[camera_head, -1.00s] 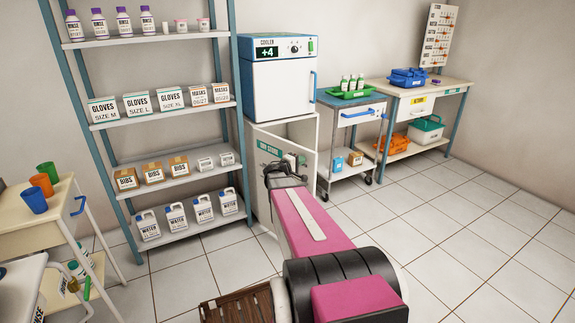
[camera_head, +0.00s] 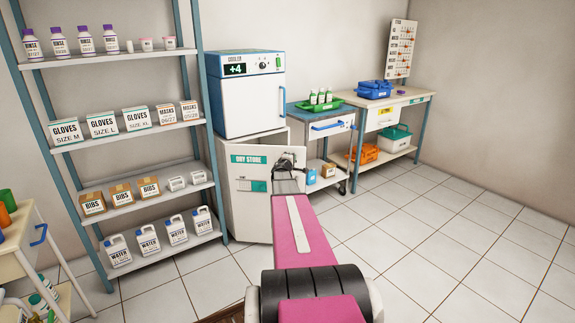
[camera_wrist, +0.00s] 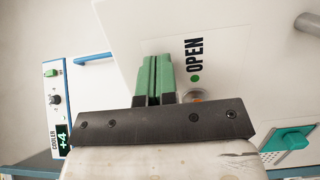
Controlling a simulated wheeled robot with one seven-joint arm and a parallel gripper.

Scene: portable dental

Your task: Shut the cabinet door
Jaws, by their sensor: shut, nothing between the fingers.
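The white cabinet door (camera_head: 247,205), with a green DRY STORE label, faces me below the cooler in the head view. It stands at an angle; I cannot tell how wide its gap is. In the wrist view the white door panel (camera_wrist: 225,25) fills the upper part, with the word OPEN (camera_wrist: 194,54) and a green dot beside a round fitting. My gripper (camera_wrist: 153,62) is shut and empty, its green fingertips close together at the panel near that fitting. Whether they touch it is unclear. In the head view my gripper (camera_head: 288,165) is small and dark against the door's right part.
The cooler (camera_head: 250,95) stands on the cabinet. A shelf rack (camera_head: 115,135) with bottles and boxes is close on the left. A small trolley (camera_head: 325,128) and a workbench (camera_head: 400,99) stand to the right. Tiled floor at right is clear.

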